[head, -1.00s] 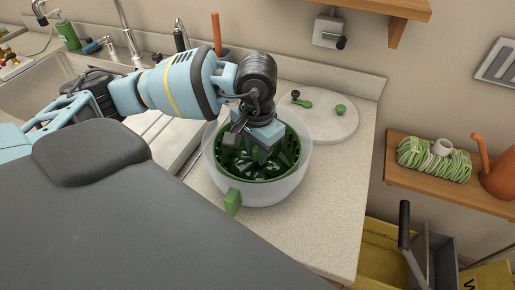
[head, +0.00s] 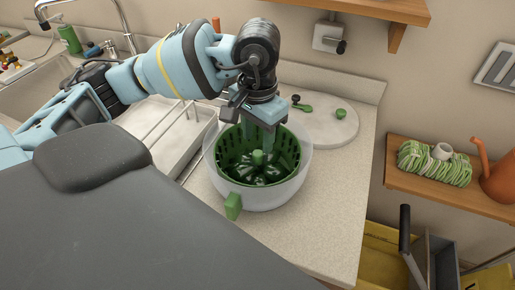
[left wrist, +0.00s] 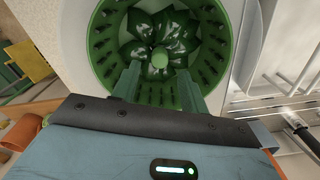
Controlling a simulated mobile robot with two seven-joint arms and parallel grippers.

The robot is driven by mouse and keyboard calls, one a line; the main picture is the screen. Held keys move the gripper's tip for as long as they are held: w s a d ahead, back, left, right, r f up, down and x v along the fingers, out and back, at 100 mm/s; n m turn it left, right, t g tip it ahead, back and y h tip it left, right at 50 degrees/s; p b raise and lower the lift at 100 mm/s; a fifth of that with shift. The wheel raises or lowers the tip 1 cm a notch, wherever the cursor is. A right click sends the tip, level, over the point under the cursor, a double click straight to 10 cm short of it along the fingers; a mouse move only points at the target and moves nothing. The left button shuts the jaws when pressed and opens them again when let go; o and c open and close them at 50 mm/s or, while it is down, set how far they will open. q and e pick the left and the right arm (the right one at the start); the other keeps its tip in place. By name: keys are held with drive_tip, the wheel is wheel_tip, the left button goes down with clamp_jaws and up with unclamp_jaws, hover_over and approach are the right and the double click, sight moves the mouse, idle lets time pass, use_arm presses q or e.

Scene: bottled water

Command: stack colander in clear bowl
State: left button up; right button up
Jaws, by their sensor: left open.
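The green colander (head: 236,160) sits inside the clear bowl (head: 301,178) on the counter. Its slotted wall and centre knob (head: 257,157) show, and both also appear in the left wrist view, where the colander (left wrist: 102,42) lies within the pale bowl (left wrist: 80,22). A green handle or tab (head: 233,205) sticks out at the bowl's front. My left gripper (head: 261,143) is open, its green fingers pointing down over the far part of the colander. In the left wrist view its two fingers (left wrist: 158,82) are apart with nothing between them. My right gripper does not show.
A round pale lid (head: 322,122) with small green parts lies behind the bowl. A white tray (head: 160,135) and the sink (head: 40,85) are to the left. A wooden shelf (head: 470,188) is at right. The counter (head: 335,220) right of the bowl is clear.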

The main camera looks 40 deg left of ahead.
sight(258, 153)
use_arm(q)
drive_tip(key=shift+r, duration=2.95)
